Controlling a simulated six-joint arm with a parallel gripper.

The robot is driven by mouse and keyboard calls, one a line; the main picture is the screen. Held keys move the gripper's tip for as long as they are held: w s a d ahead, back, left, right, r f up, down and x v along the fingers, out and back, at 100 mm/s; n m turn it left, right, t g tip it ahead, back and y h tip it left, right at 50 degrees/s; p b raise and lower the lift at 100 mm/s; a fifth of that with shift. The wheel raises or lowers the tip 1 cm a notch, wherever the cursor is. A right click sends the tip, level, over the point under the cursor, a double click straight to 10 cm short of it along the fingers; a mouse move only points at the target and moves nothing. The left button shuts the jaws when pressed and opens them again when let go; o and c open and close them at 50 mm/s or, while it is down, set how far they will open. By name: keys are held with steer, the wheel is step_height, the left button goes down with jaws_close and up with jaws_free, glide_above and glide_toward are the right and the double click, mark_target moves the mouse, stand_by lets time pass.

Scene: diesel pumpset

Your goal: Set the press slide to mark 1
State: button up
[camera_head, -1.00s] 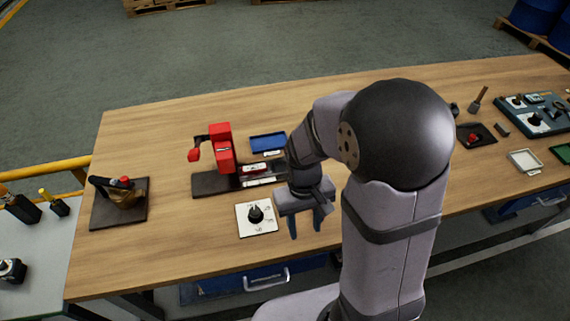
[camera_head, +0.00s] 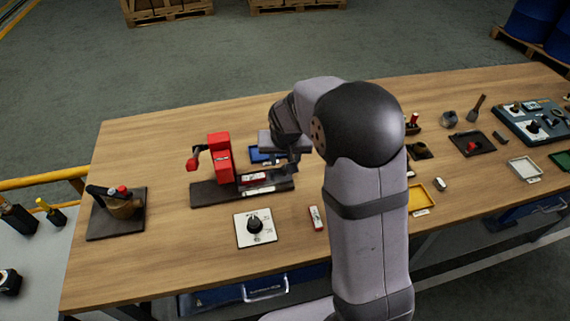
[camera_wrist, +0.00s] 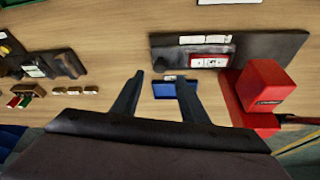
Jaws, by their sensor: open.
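The red press (camera_head: 219,158) stands on a dark base plate (camera_head: 208,196) at the left middle of the table, its lever to the left. A red-and-white labelled piece (camera_head: 253,178), perhaps the slide, lies on the base right of the press body; it also shows in the wrist view (camera_wrist: 210,61). White label strips (camera_wrist: 205,39) lie along the base; their marks are too small to read. My gripper (camera_wrist: 161,77) is open and empty, its fingers apart over the table beside the base. In the head view it is partly hidden behind my arm.
A blue tray (camera_head: 258,155) lies behind the base, partly hidden by my gripper. A white dial plate with black knob (camera_head: 255,226) and a red-and-white tag (camera_head: 316,217) lie in front. A yellow tray (camera_head: 421,196) is to the right. The left rear table is clear.

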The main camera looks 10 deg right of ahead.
mark_target(284, 167)
steer(key=shift+p+x, duration=0.7)
steer(key=shift+x, duration=2.25)
jaws_close()
